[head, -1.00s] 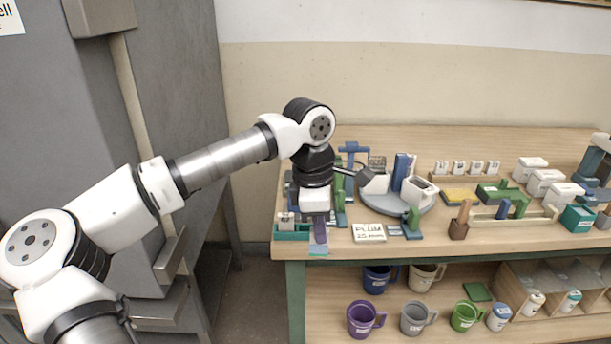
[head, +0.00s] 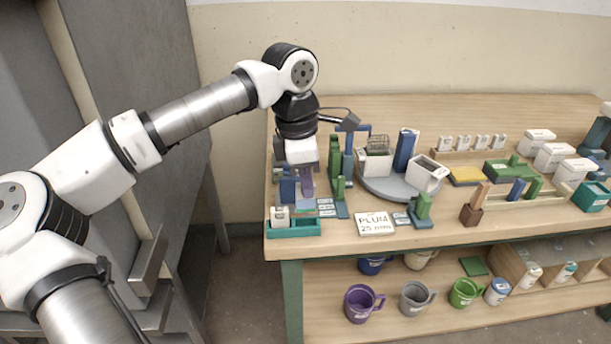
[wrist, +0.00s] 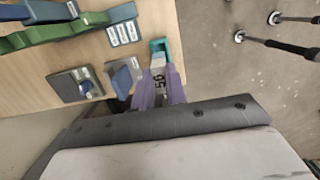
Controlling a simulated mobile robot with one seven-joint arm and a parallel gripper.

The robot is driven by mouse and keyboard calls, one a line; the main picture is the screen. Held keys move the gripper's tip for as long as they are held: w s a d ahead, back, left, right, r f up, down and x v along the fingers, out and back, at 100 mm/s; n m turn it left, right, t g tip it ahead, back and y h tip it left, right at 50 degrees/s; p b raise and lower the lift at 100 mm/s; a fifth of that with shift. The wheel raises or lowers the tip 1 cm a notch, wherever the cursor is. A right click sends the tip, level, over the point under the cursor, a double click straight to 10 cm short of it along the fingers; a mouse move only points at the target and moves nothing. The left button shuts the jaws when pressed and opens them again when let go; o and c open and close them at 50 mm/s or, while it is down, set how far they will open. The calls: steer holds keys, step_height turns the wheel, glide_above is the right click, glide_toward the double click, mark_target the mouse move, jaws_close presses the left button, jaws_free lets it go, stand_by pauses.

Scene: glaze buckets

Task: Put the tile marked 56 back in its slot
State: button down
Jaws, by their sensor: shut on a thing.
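My gripper (wrist: 160,88) has purple fingers and is shut on a grey tile marked 56 (wrist: 158,83). In the head view my gripper (head: 306,188) is over the left end of the workbench, just behind a teal tray (head: 300,232). A pale bluish patch shows under the fingers there; whether it is the tile is hard to tell. The teal tray (wrist: 158,45) also shows beyond the tile in the wrist view. A white block (head: 280,214) stands at the tray's left end. I cannot make out which slot belongs to the tile.
Blue and green stands (head: 340,185) crowd close right of my gripper. A PLUM sign (head: 374,223) lies near the front edge. A grey turntable (head: 385,190) carries a white container (head: 427,174). Mugs, including a purple one (head: 362,304), stand on the lower shelf.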

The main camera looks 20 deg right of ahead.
mark_target(308, 208)
steer(key=shift+f+b, duration=1.75)
steer(key=shift+f, duration=1)
steer(key=shift+d+f, duration=0.1)
steer(key=shift+f, duration=0.2)
steer(key=c, duration=1.3)
jaws_free()
steer(key=shift+c, duration=0.2)
step_height(308, 208, up, 7)
steer(key=p, duration=0.4)
steer(key=shift+r+p, duration=0.1)
steer(key=shift+p, duration=0.2)
